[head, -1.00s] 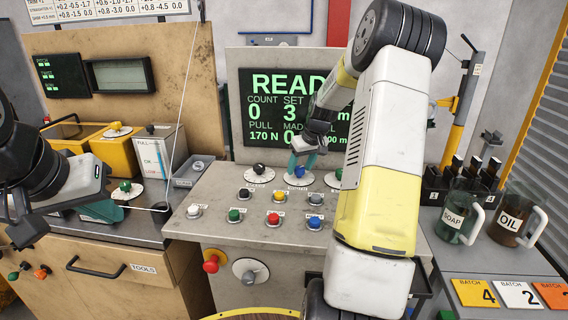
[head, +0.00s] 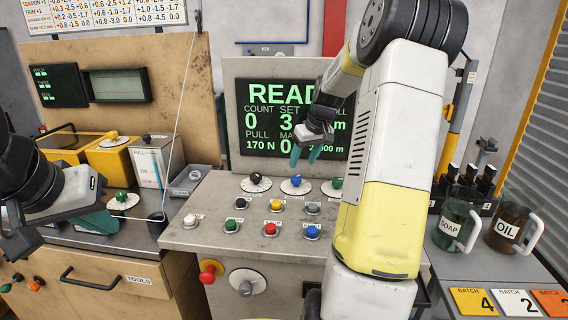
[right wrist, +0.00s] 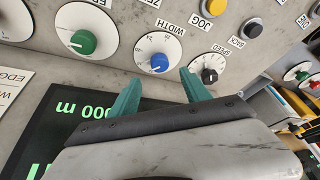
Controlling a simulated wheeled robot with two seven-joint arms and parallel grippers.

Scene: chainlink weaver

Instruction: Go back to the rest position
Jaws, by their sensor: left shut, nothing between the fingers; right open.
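My right gripper (head: 303,156) is open and empty in front of the lower part of the display. Its teal fingers also show apart in the right wrist view (right wrist: 159,80). The blue WIDTH knob (right wrist: 158,62) appears just beyond the gap between them, not gripped. In the head view this blue knob (head: 296,181) sits on its white dial below the fingers, with a visible gap. My left gripper (head: 98,222) is shut and empty at the left, over the dark bench top near a green knob (head: 121,196).
The control panel (head: 190,240) has several buttons, a red knob (head: 209,272) and a grey knob (head: 245,288). The display (head: 262,120) reads COUNT 0, SET 3. SOAP (head: 453,226) and OIL (head: 508,230) jugs stand at right. A yellow box (head: 112,158) stands at left.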

